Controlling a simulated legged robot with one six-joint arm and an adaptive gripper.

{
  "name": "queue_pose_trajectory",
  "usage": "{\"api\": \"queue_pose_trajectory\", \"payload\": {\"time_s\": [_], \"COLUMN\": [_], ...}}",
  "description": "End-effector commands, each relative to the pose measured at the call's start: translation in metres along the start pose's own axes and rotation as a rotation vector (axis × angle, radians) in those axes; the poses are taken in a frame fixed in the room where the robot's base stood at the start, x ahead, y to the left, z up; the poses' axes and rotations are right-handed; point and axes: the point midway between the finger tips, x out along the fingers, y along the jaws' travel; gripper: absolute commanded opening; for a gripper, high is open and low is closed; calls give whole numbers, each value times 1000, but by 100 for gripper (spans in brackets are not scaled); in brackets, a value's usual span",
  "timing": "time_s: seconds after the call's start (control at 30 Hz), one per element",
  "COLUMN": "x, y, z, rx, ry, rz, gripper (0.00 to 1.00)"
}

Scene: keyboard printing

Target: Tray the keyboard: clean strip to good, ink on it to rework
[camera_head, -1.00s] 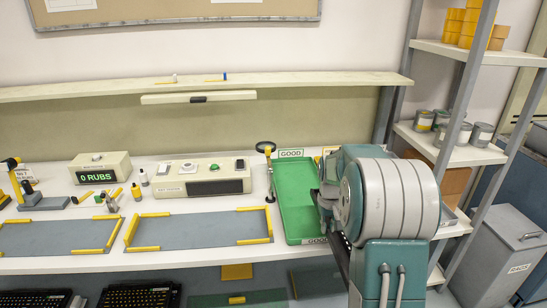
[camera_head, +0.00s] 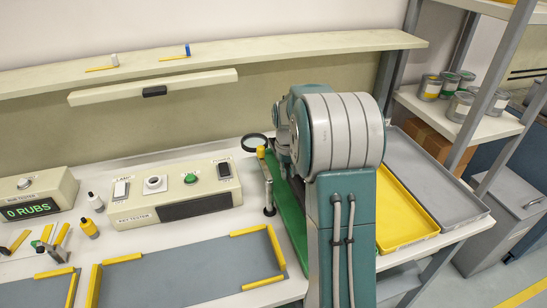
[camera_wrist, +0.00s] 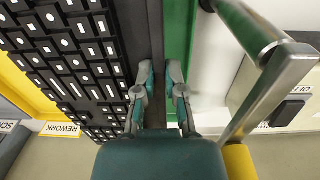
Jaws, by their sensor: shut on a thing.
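My gripper (camera_wrist: 161,75) is shut on the keyboard (camera_wrist: 72,62), which has black keys with white marks, in the wrist view. The fingers hold it near its right edge, beside a plain dark strip; I cannot make out ink there. The keyboard lies between the yellow rework tray (camera_wrist: 22,88) on the left and the green good tray (camera_wrist: 178,38) on the right. Whether it touches either tray I cannot tell. In the head view my arm hides gripper and keyboard; the green tray (camera_head: 291,222) shows partly behind it, and the yellow tray (camera_head: 402,212) is to its right.
A grey tray (camera_head: 433,182) lies right of the yellow one. A magnifier (camera_head: 255,142) on a stand is close to the green tray's left side. The key tester (camera_head: 174,195) and an empty grey mat (camera_head: 190,270) are further left. A shelf rack (camera_head: 465,120) stands at right.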

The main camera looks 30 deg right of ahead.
Motion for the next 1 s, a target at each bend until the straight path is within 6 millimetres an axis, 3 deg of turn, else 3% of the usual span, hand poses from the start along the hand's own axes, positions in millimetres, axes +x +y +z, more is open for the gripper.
{"api": "queue_pose_trajectory", "payload": {"time_s": [0.27, 1.0], "x": [5, 64], "y": [-1, -2], "z": [0, -1], "rx": [0, 0], "ry": [-1, -1], "rz": [1, 0], "gripper": [0, 0]}}
